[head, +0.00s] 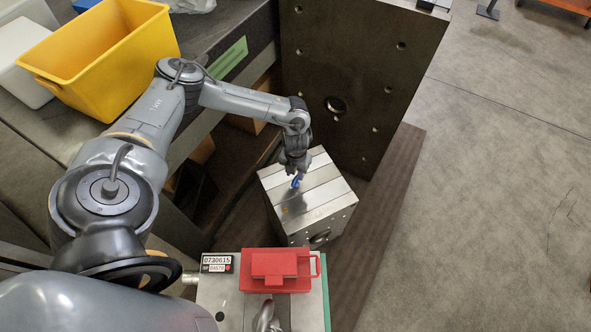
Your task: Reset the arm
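My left arm comes in from the left and reaches out over a silver mould base (322,207) with slotted bands on its top. My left gripper (296,181) points down just above that block's top, near its far left part. Something small and blue shows at the fingertips; I cannot tell whether it is part of the gripper or a held thing. The finger gap is too small to make out. My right gripper does not show.
A nearer metal block (240,300) carries a red caddy (278,270) and a number display (217,263). A tall dark plate (350,70) stands behind. A yellow bin (105,60) sits on the bench at left. The floor (500,180) at right is clear.

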